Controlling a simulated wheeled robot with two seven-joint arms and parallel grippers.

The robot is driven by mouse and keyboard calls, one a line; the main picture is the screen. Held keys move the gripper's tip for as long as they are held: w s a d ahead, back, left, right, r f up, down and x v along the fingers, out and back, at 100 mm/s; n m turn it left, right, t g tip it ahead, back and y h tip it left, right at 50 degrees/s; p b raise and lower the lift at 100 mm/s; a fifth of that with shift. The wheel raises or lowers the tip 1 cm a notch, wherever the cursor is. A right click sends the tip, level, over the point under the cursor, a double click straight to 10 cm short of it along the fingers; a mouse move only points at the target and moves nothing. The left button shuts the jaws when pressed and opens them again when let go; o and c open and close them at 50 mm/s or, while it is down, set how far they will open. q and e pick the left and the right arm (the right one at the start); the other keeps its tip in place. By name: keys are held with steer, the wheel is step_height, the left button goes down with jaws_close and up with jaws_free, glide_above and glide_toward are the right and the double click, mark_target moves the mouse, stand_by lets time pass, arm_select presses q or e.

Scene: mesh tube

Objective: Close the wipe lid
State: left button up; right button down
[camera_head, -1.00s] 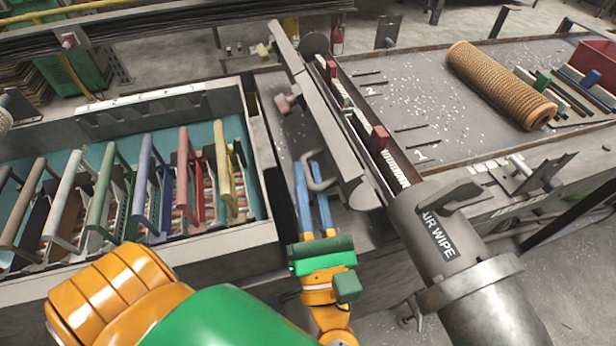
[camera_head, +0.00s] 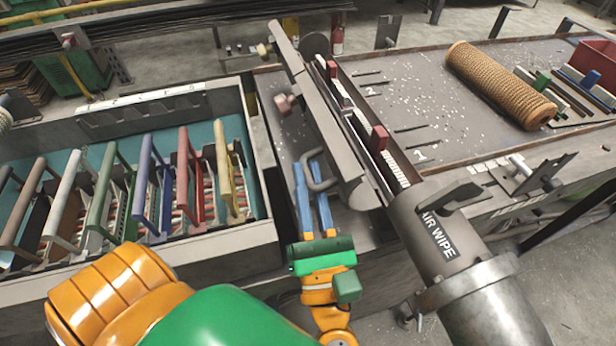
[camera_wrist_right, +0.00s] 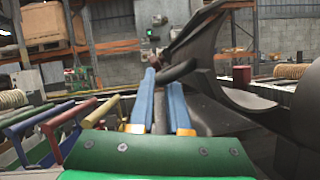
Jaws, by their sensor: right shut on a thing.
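The wipe lid (camera_head: 322,110) is a long grey trough-like cover, swung open along the left side of the air wipe (camera_head: 432,225). A bent grey handle (camera_head: 322,184) sticks out of its left side. My right gripper (camera_head: 310,164) has its blue fingertips at this handle and is shut on it. In the right wrist view, the dark handle (camera_wrist_right: 180,72) reaches the fingertips, and the curved lid (camera_wrist_right: 208,35) rises to the right. How deep the handle sits between the fingers is hard to see. My left gripper is not in view.
A tray (camera_head: 262,190) of coloured handled frames stands to the left. Red blocks (camera_head: 379,137) sit along the open channel beside the lid. A brown mesh tube (camera_head: 500,85) lies on the table (camera_head: 430,90) at the back right. The table's middle is mostly clear.

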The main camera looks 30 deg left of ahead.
mark_target(335, 153)
steer(key=shift+w+d+r+p, duration=0.15)
steer(key=shift+d+r+p, duration=0.05)
steer(key=shift+r+p, duration=0.75)
steer(key=r+m+p, duration=0.1)
steer(key=w+d+r+m+h+p, duration=0.1)
steer(key=m+t+p, duration=0.1)
steer(key=m, duration=0.1)
steer(key=shift+w+d+r+h, duration=0.15)
steer(key=shift+w+r+h, duration=0.15)
steer(key=shift+r, duration=0.1)
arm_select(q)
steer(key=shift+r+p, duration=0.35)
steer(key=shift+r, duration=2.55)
arm_select(e)
steer(key=shift+w+d+r, duration=0.25)
steer(key=shift+r, duration=0.05)
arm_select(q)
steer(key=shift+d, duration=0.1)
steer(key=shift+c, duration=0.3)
